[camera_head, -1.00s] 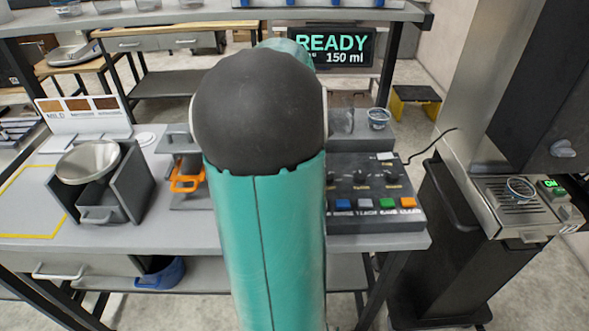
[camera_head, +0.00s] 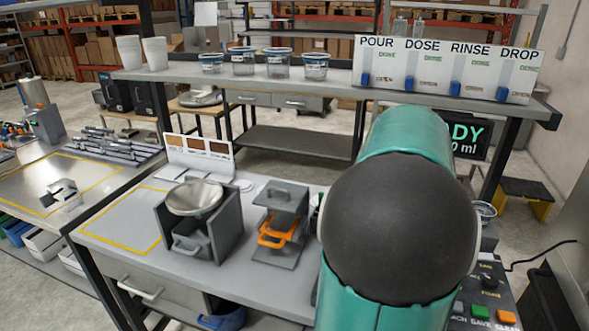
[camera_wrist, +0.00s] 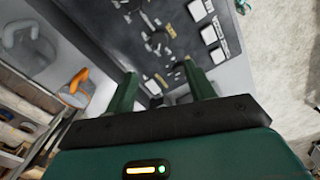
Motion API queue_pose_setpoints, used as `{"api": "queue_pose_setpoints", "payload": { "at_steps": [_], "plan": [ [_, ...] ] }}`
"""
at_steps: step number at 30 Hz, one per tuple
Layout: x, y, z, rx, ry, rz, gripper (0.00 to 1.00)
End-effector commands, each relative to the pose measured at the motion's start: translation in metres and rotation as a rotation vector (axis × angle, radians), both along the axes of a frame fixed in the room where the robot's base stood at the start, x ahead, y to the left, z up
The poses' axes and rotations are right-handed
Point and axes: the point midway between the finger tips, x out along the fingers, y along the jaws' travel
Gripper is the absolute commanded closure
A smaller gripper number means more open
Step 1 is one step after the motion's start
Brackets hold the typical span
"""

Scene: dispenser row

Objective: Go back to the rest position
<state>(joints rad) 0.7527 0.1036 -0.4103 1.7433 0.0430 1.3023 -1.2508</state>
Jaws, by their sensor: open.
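My gripper (camera_wrist: 160,92) shows in the wrist view with its two green fingers apart and nothing between them. Beyond the fingers is the dark control panel (camera_wrist: 175,45) with knobs and pale square buttons; I cannot tell the exact gap to it. In the head view my teal and black arm stands upright right of centre, and the gripper is hidden behind it. The arm covers most of the panel (camera_head: 482,292) and part of the READY display (camera_head: 468,138).
A metal bowl (camera_head: 195,198) sits on a grey stand at the bench's left. An orange-handled device (camera_head: 278,230) stands beside it. Several lidded cups (camera_head: 243,62) and a POUR DOSE RINSE DROP board (camera_head: 448,68) are on the upper shelf. A second bench (camera_head: 60,190) is left.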

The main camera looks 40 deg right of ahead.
Motion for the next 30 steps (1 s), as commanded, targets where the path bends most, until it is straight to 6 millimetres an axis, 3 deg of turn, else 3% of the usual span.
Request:
{"api": "queue_pose_setpoints", "payload": {
  "at_steps": [7, 11, 15, 21, 27, 30],
  "plan": [
    [0.004, 0.005, 0.001, -0.002, -0.005, 0.002, 0.46],
    [0.03, 0.036, 0.007, -0.02, -0.043, 0.004, 0.46],
    [0.072, 0.11, 0.015, -0.043, -0.122, -0.003, 0.46],
    [0.105, 0.232, 0.02, -0.053, -0.249, -0.019, 0.46],
    [0.099, 0.345, 0.011, -0.031, -0.375, -0.036, 0.46],
    [0.086, 0.387, 0.003, -0.011, -0.429, -0.046, 0.46]
  ]
}}
